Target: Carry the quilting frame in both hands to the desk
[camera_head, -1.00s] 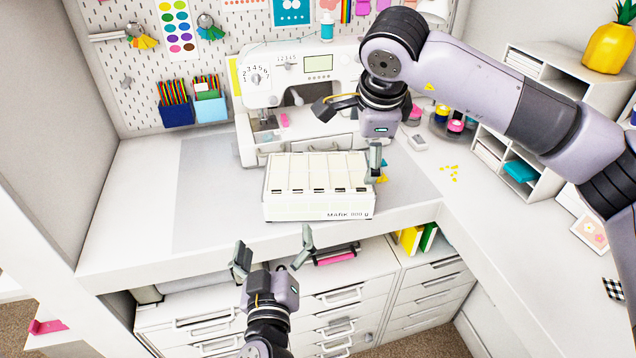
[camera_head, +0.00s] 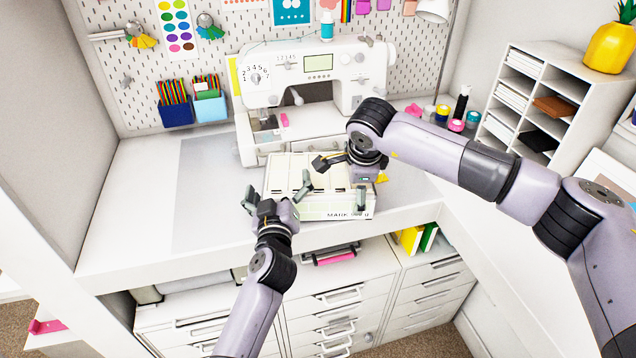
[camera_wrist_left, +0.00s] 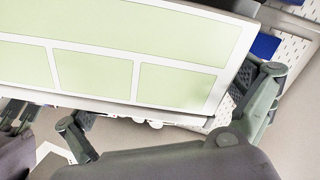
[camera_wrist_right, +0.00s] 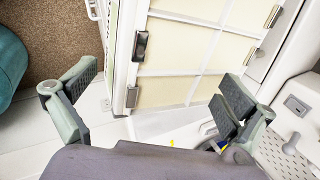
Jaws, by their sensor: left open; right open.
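The only frame-like object is a pale, box-shaped thing (camera_head: 285,165) with cream panels in white borders and lettering on its front edge; I take it for the quilting frame. It rests on the desk (camera_head: 140,200) before the sewing machine. Its panels show large in the left wrist view (camera_wrist_left: 95,75) and right wrist view (camera_wrist_right: 180,50). My left gripper (camera_head: 277,193) is open at its front left part. My right gripper (camera_head: 345,180) is open over its right end, with dark clips visible below in the right wrist view. Both grippers hide parts of it. Contact is unclear.
A white sewing machine (camera_head: 318,62) stands close behind. Coloured jars (camera_head: 457,125) and a white shelf unit (camera_head: 505,100) are to the right. A pegboard (camera_head: 140,70) with pencil holders backs the desk. The desk's left part is clear. Drawers (camera_head: 340,297) are below.

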